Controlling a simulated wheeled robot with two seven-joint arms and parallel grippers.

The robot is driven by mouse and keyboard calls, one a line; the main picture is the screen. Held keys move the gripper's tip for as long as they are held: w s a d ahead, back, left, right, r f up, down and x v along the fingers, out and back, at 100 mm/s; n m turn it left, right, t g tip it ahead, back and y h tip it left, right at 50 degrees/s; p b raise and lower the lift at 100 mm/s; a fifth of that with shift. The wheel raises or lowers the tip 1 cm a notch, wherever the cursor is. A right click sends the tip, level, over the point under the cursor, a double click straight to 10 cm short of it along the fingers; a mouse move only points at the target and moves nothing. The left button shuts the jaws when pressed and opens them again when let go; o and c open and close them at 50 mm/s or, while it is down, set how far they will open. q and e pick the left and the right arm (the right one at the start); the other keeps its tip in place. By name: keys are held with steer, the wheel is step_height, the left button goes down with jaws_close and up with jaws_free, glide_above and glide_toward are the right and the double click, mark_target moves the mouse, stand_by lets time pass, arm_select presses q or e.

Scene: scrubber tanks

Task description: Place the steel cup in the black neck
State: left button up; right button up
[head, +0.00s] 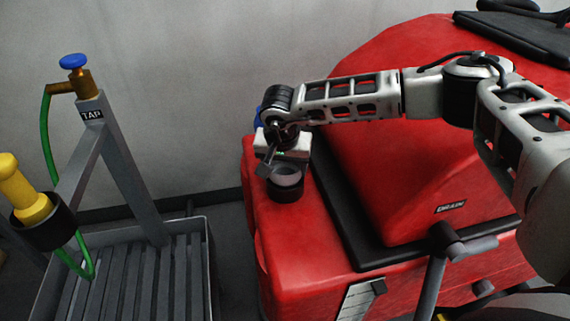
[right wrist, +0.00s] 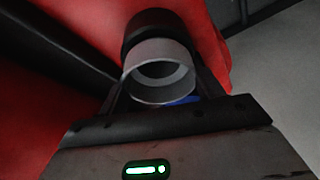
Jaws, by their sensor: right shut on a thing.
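The steel cup (right wrist: 160,72) is a grey, open-topped ring between the two fingers of my right gripper (right wrist: 160,88). In the head view the cup (head: 286,176) shows its pale inside within the outline of the black neck (head: 286,193). The neck stands on the front left corner of the red machine. In the right wrist view the black neck (right wrist: 152,25) shows just beyond the cup. My right gripper (head: 280,160) is shut on the cup from the far side. I cannot tell whether the cup's base is inside the neck or just above it. My left gripper is not in view.
The red machine (head: 400,190) has a black seam and a DRAIN label (head: 451,207). At left stands a grey slatted stand (head: 145,275) with a blue-topped brass tap (head: 78,75), a green hose and a yellow nozzle (head: 28,190) in a black holder.

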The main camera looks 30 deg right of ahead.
mark_target(282, 188)
steer(key=shift+f, duration=0.15)
steer(key=o, duration=1.1)
steer(key=shift+c, duration=0.2)
steer(key=shift+r, duration=0.3)
steer(key=v, duration=1.1)
steer(key=shift+a+r+b, duration=0.15)
steer(key=shift+r+b, duration=0.15)
steer(key=shift+r, duration=0.05)
steer(key=shift+s, duration=0.15)
